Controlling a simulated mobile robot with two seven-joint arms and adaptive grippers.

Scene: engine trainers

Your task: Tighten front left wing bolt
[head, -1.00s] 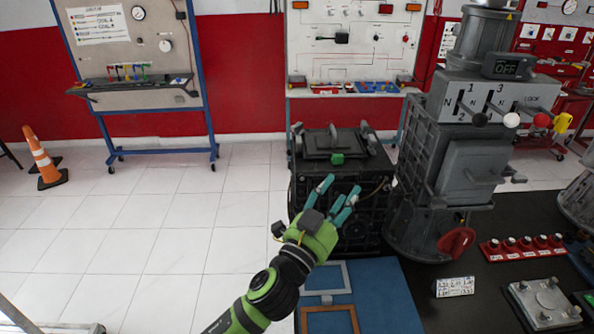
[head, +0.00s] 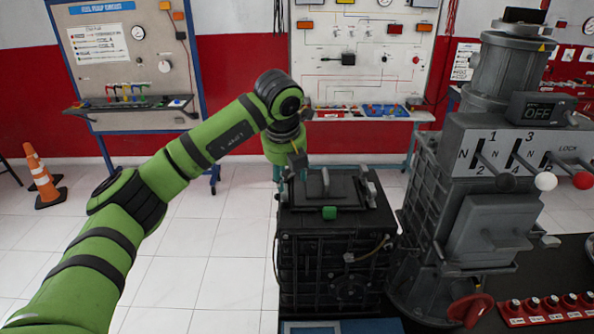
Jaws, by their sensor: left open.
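A black box-shaped unit (head: 330,265) with a lidded top stands in the middle of the head view. Upright dark fittings (head: 325,183) show on its lid (head: 345,196), and a small green block (head: 329,212) sits at the lid's front edge. My left gripper (head: 290,176) is over the left side of the unit's top, pointing down, with its teal fingers partly hidden behind its own body. It is open. I cannot make out the front left wing bolt, and I cannot tell whether the fingers touch anything. My right gripper is not in view.
A grey lever machine (head: 480,185) with an OFF display stands close on the right. A red button strip (head: 545,308) lies on the dark table. Training panels (head: 360,60) stand behind.

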